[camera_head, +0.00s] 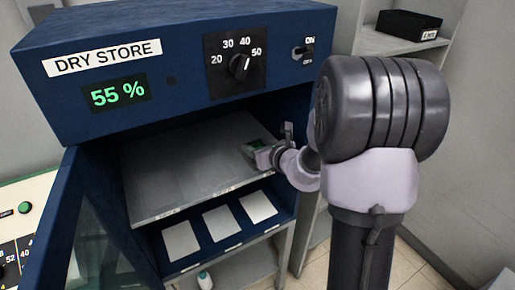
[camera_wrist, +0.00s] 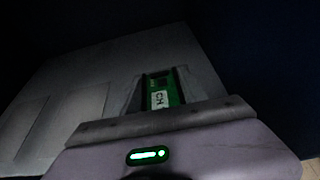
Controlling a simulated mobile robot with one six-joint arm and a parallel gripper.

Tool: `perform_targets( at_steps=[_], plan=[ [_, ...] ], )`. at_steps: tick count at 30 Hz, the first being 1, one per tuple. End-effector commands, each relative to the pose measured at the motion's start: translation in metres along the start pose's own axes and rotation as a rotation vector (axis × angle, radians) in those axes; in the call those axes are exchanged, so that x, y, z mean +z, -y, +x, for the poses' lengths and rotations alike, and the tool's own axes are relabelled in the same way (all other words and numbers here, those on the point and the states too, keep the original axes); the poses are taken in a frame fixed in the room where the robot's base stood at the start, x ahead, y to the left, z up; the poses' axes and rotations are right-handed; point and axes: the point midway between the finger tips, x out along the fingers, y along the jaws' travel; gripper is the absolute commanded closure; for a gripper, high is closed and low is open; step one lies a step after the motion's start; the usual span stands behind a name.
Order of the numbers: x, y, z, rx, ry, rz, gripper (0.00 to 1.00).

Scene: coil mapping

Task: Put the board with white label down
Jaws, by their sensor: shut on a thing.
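A green board (camera_wrist: 178,84) with a white label (camera_wrist: 159,99), on which "CH" can be read, shows beyond the grey edge of my gripper in the wrist view. My gripper (camera_head: 265,153) is shut on the board, over the right part of the upper shelf (camera_head: 160,203). The board's near end is hidden by my gripper.
The blue dry store cabinet (camera_head: 180,45) has its roof close above my gripper and its wall to the right. More pale pads (camera_wrist: 75,115) on the upper shelf are bare. The lower shelf has three bare pads (camera_head: 222,221). The glazed door (camera_head: 75,235) stands open at left.

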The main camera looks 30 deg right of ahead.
Motion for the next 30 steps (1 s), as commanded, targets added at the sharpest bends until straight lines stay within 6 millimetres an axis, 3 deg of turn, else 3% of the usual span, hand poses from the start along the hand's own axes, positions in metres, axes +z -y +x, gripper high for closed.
perform_targets(
  at_steps=[4,5,7,18,30],
  plan=[
    [-0.005,0.0,0.002,0.0,0.0,0.0,0.95],
    [-0.004,0.0,0.001,0.0,0.0,0.0,0.44],
    [-0.003,0.0,0.001,0.0,0.0,0.0,0.3],
    [0.004,0.0,-0.002,0.0,0.0,0.0,0.28],
    [0.004,0.001,-0.104,-0.004,0.001,0.001,0.28]
  ],
)
